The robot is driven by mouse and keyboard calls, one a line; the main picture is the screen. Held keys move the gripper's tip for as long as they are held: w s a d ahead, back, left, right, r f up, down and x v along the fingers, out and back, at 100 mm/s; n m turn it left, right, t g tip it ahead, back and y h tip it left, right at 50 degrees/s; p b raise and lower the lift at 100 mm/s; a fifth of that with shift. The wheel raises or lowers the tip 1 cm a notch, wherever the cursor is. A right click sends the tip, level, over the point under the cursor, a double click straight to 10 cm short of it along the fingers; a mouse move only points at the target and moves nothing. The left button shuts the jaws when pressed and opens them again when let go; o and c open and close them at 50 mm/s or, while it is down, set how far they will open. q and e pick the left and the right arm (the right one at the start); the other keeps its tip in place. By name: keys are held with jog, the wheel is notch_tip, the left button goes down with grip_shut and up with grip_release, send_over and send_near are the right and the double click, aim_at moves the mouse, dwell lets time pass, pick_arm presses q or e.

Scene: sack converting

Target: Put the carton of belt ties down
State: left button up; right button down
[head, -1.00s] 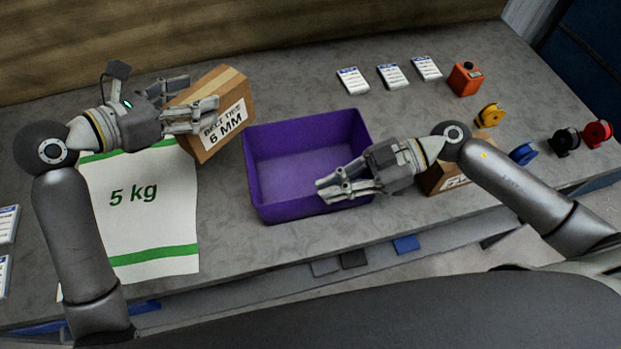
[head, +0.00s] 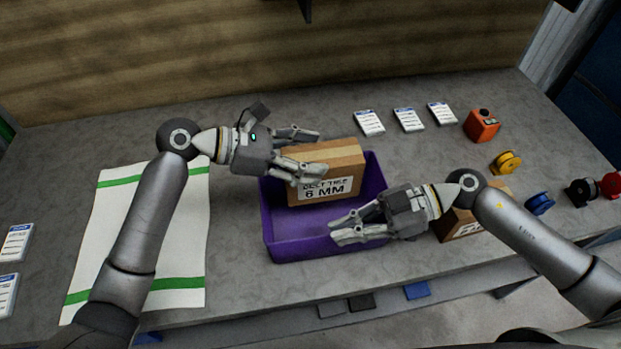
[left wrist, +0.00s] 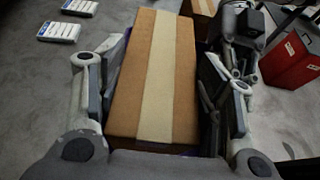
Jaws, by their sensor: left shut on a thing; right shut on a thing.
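The brown carton (head: 340,153) labelled "BELT TIES 6 MM" is held between the fingers of my left gripper (head: 318,156). It is upright over the back part of the purple bin (head: 282,246), its lower edge inside the bin's outline. I cannot tell whether it touches the bin floor. In the left wrist view the carton (left wrist: 155,75), with a pale tape strip along its top, sits between both fingers. My right gripper (head: 338,230) is shut at the bin's front right, on its wall as far as I can see; the exact grip is hidden.
A white sack (head: 185,235) with green bands lies flat at left, partly under my left arm. Another carton (head: 455,226) stands behind my right arm. White cards (head: 408,119), an orange device (head: 482,125) and coloured reels (head: 507,162) lie at right. The table front centre is clear.

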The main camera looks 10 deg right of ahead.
pick_arm(q)
jog(key=shift+f, duration=2.3)
jog(key=shift+f, duration=0.1)
jog(key=shift+f, duration=0.5)
jog(key=o, duration=1.4)
jog(key=shift+r, duration=0.2)
jog(key=v, duration=1.2)
jog(key=shift+r, duration=0.35)
